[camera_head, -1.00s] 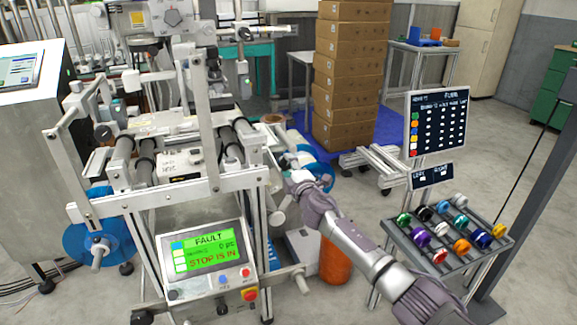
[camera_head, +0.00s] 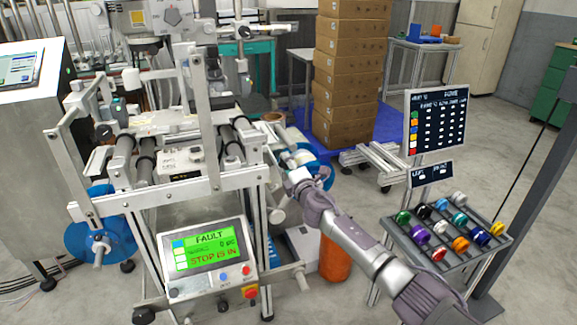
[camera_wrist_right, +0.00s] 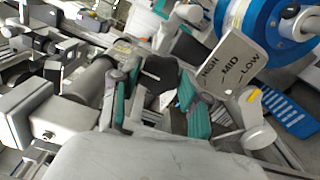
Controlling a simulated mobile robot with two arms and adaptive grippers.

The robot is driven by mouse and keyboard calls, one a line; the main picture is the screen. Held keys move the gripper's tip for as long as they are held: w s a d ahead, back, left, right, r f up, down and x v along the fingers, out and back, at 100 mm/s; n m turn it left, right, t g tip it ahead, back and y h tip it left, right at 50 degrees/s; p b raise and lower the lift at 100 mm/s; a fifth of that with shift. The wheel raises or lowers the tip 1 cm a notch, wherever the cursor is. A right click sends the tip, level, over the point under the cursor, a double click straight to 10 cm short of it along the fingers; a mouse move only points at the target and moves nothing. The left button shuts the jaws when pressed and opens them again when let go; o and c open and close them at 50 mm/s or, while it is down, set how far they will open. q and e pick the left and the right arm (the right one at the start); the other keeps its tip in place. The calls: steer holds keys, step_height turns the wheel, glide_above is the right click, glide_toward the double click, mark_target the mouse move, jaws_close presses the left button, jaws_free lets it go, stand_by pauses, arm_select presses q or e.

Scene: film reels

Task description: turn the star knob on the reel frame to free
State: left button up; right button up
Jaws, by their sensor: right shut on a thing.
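The reel frame (camera_head: 180,205) is a grey metal machine in the left half of the head view. My right gripper (camera_head: 287,161) reaches in from the lower right to the frame's right side, near a blue reel (camera_head: 322,178). In the right wrist view my right gripper (camera_wrist_right: 160,98) has its teal-padded fingers on both sides of a dark knob (camera_wrist_right: 158,74), shut on it. This looks like the star knob; its shape is partly hidden by the fingers. In the head view the gripper and arm cover it. My left gripper is not in view.
A plate marked HIGH, MID, LOW (camera_wrist_right: 230,66) stands close to the right fingers. The frame's screen (camera_head: 208,244) reads FAULT and STOP IS IN. An orange cylinder (camera_head: 335,262) stands below my arm.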

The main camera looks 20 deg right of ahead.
steer(key=shift+f, duration=0.1)
steer(key=o, duration=1.1)
steer(key=shift+o, duration=0.2)
steer(key=shift+s, duration=0.15)
steer(key=s, duration=1.1)
steer(key=shift+s, duration=0.4)
